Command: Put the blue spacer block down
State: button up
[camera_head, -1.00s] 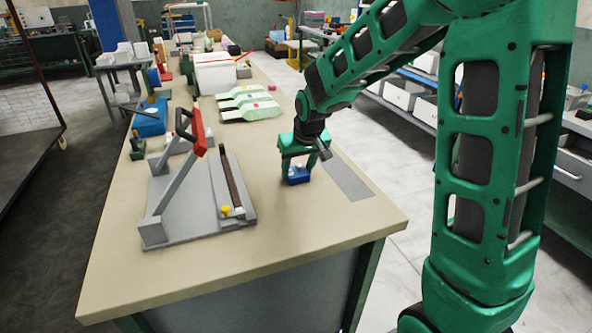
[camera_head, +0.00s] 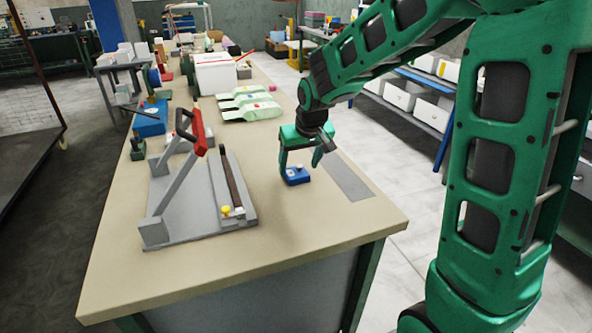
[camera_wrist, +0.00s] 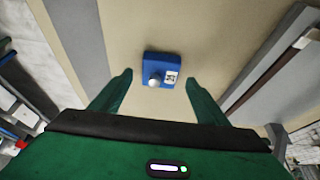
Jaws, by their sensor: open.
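The blue spacer block (camera_head: 297,176) lies on the beige bench top, between the press and a grey strip. In the wrist view the block (camera_wrist: 160,66) shows a pale round knob and a small black-and-white marker on top. My gripper (camera_head: 302,164) is just above and behind it in the head view. In the wrist view my gripper (camera_wrist: 159,80) has its two green fingers wide apart, one to each side of the block, with gaps between. Nothing is held.
A grey press with a red-topped lever (camera_head: 197,130) stands left of the block. The grey strip (camera_head: 347,176) lies to the right. Pale green bottle-shaped pieces (camera_head: 248,104) and a white box (camera_head: 215,74) are farther back. The bench front is clear.

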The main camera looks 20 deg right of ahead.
jog(key=v, duration=0.9)
jog(key=s+d+f+m+g, duration=0.1)
jog(key=s+d+m, duration=0.1)
jog(key=s+d, duration=0.5)
jog(key=s+d+f+m+g, duration=0.2)
jog(key=s+d, duration=0.5)
jog(key=s, duration=0.9)
jog(key=shift+s+d+f+m+h, duration=0.15)
jog(key=shift+s+f+m+h, duration=0.15)
jog(key=shift+s+m+h, duration=0.1)
jog(key=shift+m+g+y, duration=0.4)
jog(key=shift+m+g, duration=0.3)
jog(key=shift+g, duration=0.1)
jog(key=s, duration=0.2)
jog(key=s+f, duration=0.1)
jog(key=s, duration=0.2)
jog(key=s+f, duration=0.1)
jog(key=s, duration=0.2)
jog(key=shift+s+d, duration=0.1)
jog(key=shift+s, duration=0.1)
jog(key=c, duration=0.4)
jog(key=shift+s+f, duration=0.1)
jog(key=shift+s, duration=0.2)
jog(key=c, duration=0.5)
jog(key=shift+c, duration=0.2)
